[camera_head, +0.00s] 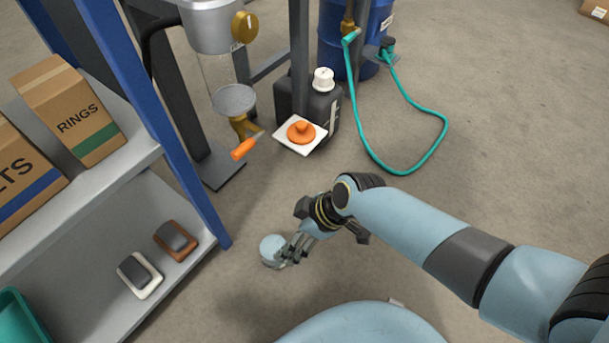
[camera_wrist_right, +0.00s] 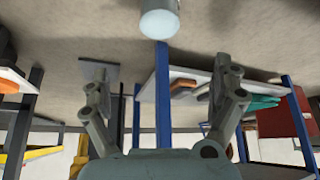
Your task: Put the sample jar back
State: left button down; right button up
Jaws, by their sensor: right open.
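A pale blue-white round jar (camera_head: 272,250), which looks like the sample jar, shows low in the middle of the head view, by the shelf's blue post. My right gripper (camera_head: 287,252) is beside it, with its fingers close to the jar's right side. In the right wrist view the jar (camera_wrist_right: 159,18) is cut off by the top edge, lying between the lines of the two spread fingers and past their tips. The right gripper (camera_wrist_right: 160,80) is open and holds nothing. I cannot tell what the jar rests on. My left gripper is not in view.
A grey shelf (camera_head: 125,165) with a blue post (camera_head: 150,105) and boxes stands at left. An orange-knobbed object (camera_head: 301,132) sits on a white plate (camera_head: 283,142) by a black canister (camera_head: 325,103). A teal hose (camera_head: 440,135) lies on the floor.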

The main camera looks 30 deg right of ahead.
jog(key=s+d+r+m+t+h, duration=0.1)
jog(key=s+d+r+m+h, duration=0.1)
jog(key=s+r, duration=0.4)
jog(key=s+d+r+m+t+h, duration=0.1)
jog(key=s+d+r+m, duration=0.4)
jog(key=r, duration=0.8)
jog(key=shift+s+d+r+m+t+h, duration=0.25)
jog(key=shift+s+d+t+h, duration=0.2)
jog(key=shift+d+t, duration=0.5)
jog(key=shift+s+d+f, duration=0.1)
jog(key=shift+d, duration=0.05)
